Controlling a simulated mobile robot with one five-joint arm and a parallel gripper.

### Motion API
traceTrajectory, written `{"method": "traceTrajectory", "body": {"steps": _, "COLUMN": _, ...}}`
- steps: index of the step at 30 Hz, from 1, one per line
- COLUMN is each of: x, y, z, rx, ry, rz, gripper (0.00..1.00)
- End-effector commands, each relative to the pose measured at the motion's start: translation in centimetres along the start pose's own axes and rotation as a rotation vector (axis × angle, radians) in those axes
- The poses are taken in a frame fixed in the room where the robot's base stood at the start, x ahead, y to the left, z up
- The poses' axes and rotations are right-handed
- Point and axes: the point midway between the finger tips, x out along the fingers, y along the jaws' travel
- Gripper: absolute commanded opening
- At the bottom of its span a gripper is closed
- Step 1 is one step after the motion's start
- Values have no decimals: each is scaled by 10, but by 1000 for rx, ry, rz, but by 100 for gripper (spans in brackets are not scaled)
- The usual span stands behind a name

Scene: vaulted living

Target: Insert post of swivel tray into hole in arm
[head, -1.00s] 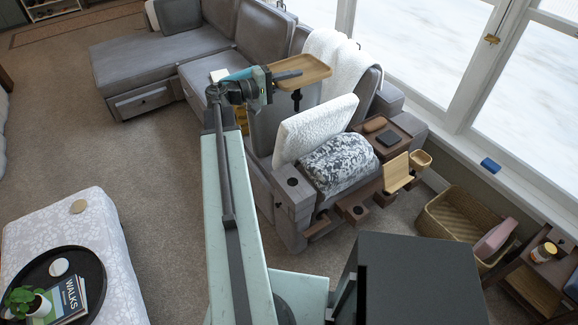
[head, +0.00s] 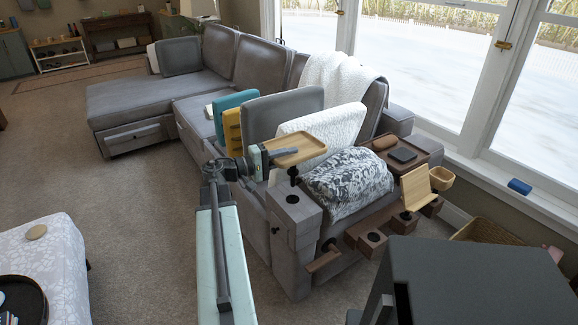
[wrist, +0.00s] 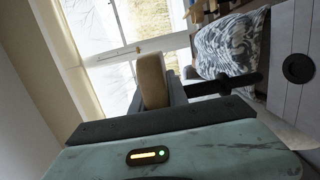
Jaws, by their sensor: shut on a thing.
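The swivel tray (head: 300,148) is a tan wooden tray with a dark post (head: 293,175) under it. My gripper (head: 284,154) is shut on the tray near its left side and holds it level over the sofa's front arm (head: 283,218). The dark round hole (head: 292,199) is in the top of that grey arm. The post points down, its lower end just above the hole and apart from it. In the wrist view the tray shows edge-on (wrist: 152,80), with the post (wrist: 225,84) pointing right toward the hole (wrist: 298,68), a gap between them.
A patterned pillow (head: 348,178) and a white cushion (head: 322,125) lie right beside the arm. Wooden holders (head: 372,240) line the sofa front. A phone stand (head: 416,190) is to the right. Carpet (head: 140,200) is clear on the left.

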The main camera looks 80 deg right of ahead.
Motion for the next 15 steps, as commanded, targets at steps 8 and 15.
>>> {"method": "traceTrajectory", "body": {"steps": 8, "x": 0, "y": 2, "z": 0, "rx": 0, "ry": 0, "rz": 2, "gripper": 0}}
{"method": "traceTrajectory", "body": {"steps": 15, "x": 0, "y": -6, "z": 1, "rx": 0, "ry": 0, "rz": 2, "gripper": 0}}
